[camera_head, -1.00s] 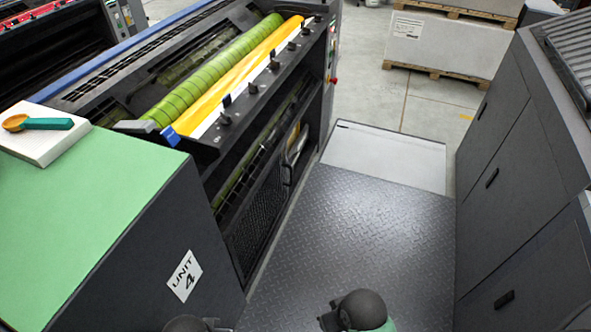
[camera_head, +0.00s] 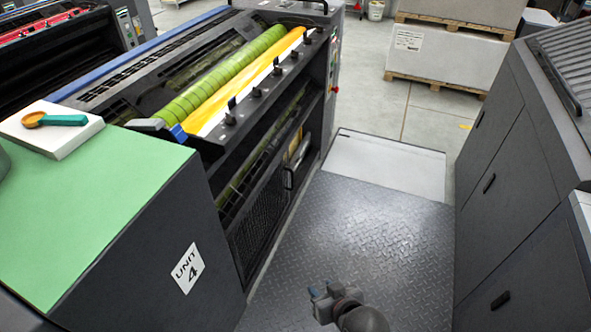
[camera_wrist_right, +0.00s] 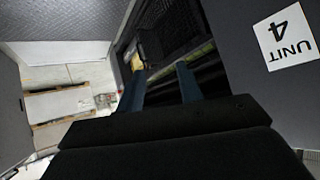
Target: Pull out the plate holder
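The press marked "UNIT 4" has a dark lower bay. In it a grey handle-like bar (camera_head: 289,177) stands beside a dark mesh panel (camera_head: 255,205), with a yellowish piece (camera_head: 300,148) behind it. I cannot tell for sure which part is the plate holder. My right gripper (camera_head: 314,292) is low over the metal floor, in front of the press and apart from the bay. In the right wrist view its two blue fingers (camera_wrist_right: 161,82) are spread with nothing between them, and the mesh panel (camera_wrist_right: 190,22) shows beyond. My left gripper is not seen.
Above the bay are a green roller (camera_head: 225,75) and a yellow sheet (camera_head: 255,80). Dark cabinets (camera_head: 510,170) line the right. The diamond-plate floor (camera_head: 370,235) between is clear.

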